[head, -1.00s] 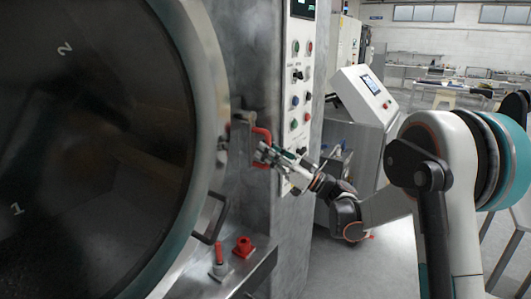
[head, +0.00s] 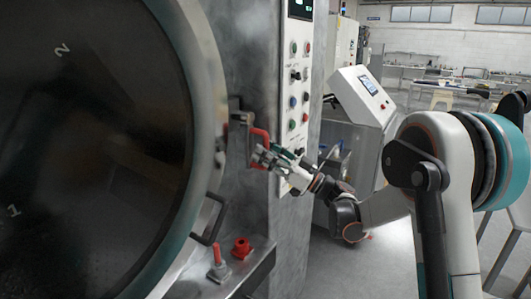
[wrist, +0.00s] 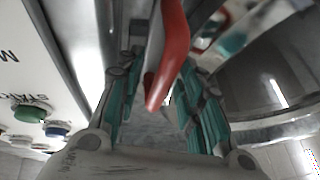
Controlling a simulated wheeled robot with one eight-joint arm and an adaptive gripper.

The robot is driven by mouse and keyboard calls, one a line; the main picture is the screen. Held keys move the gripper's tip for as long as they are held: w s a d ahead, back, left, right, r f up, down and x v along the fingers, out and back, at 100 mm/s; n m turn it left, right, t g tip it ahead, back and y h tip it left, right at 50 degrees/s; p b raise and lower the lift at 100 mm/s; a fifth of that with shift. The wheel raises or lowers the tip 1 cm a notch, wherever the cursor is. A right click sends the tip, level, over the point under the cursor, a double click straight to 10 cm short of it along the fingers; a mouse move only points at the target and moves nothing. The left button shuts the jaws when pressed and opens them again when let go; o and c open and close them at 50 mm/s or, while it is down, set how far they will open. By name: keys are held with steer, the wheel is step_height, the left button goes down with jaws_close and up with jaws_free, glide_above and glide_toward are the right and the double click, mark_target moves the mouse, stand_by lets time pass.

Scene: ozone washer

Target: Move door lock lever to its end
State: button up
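The door lock lever, a red handle (head: 260,134), sits on a grey metal bracket at the right rim of the large round door (head: 208,60). My gripper (head: 260,158) is at the lower part of the handle. In the wrist view, the red handle (wrist: 171,50) comes down from the top between the two teal-padded fingers of my gripper (wrist: 165,80). A gap shows between the left finger and the handle. The right finger is close to it, and I cannot tell if they touch. The fingers look apart, around the handle. The lever's pivot is hidden in the wrist view.
A control panel (head: 298,100) with buttons stands just right of the lever; its green button (wrist: 29,113) shows in the wrist view. A dark door handle (head: 211,222) and red fittings (head: 241,247) on a metal ledge are below.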

steer(key=v, duration=1.1)
steer(key=shift+d+f, duration=0.2)
steer(key=shift+s, duration=0.15)
steer(key=w+d+r+m+t+h, duration=0.1)
steer(key=d+r+m+t+h, duration=0.2)
steer(key=r+m+t+h, duration=0.4)
steer(key=w+d+r+m+t+h, duration=0.1)
steer(key=d+r+m+t+h, duration=0.35)
steer(key=r+h, duration=0.3)
steer(key=s+d+m+g+h, duration=0.1)
steer(key=s+d+m+h, duration=0.1)
steer(key=s+m+h, duration=0.3)
steer(key=s+a+f+n+g, duration=0.2)
steer(key=s+f+g, duration=0.4)
steer(key=s+f, duration=0.5)
steer(key=s+a+f+n+g, duration=0.1)
steer(key=s+a+f+g, duration=0.2)
steer(key=s+f+g, duration=0.4)
steer(key=s+f+h, duration=0.1)
steer(key=s+f, duration=0.4)
steer(key=s, duration=0.7)
steer(key=shift+n, duration=0.35)
